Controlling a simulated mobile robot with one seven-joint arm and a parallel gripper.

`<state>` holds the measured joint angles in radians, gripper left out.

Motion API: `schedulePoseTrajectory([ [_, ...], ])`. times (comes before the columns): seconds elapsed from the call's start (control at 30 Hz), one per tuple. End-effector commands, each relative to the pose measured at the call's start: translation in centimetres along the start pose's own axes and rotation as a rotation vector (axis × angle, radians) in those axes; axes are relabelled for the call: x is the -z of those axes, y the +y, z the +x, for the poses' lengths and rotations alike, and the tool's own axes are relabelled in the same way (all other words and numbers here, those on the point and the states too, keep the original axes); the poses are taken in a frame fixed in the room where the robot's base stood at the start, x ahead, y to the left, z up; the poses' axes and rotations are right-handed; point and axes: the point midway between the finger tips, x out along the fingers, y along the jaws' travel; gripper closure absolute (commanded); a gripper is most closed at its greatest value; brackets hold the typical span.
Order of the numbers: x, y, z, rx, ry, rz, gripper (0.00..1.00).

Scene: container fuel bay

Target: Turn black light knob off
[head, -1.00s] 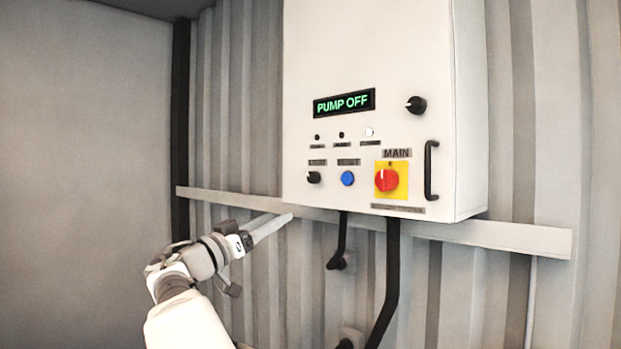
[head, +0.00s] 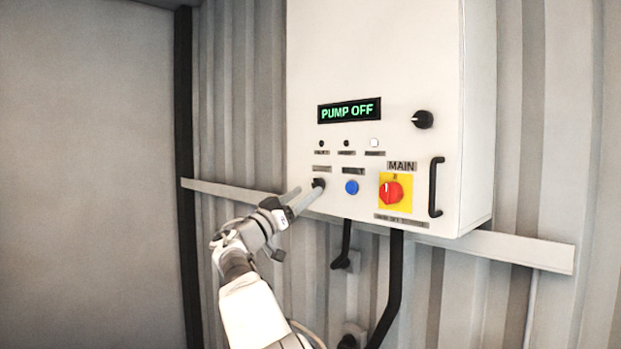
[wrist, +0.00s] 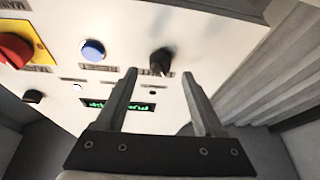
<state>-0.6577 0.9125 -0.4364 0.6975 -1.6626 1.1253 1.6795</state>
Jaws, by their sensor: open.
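A small black knob (head: 319,184) sits at the lower left of the white control box, left of the blue button. In the wrist view this black knob (wrist: 161,61) lies between and just beyond the fingertips. My gripper (head: 309,196) is in front of it, close to the panel; its fingers (wrist: 160,75) are spread and empty. I cannot tell whether they touch the knob. The label by the knob is too blurred to read. A second black knob (head: 422,119) is at the upper right of the panel.
The box also bears a blue button (head: 351,187), a red MAIN switch (head: 392,191) on a yellow plate, and a black handle (head: 436,187). Its display (head: 349,110) reads PUMP OFF. A rail (head: 520,248) and black conduits (head: 394,280) run below it.

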Motion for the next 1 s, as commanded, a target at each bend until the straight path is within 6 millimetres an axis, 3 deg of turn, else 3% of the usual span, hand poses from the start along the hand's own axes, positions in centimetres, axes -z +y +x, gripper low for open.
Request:
schedulePoseTrajectory([
  [0.03,0.3,0.1,1.0,-0.002,0.000,-0.001,0.30],
  [0.23,0.2,0.0,2.6,0.000,0.000,0.000,0.30],
  [0.63,-0.1,0.0,3.0,0.000,-0.001,0.000,0.30],
  [1.0,0.0,0.0,3.0,0.000,0.000,0.000,0.95],
])
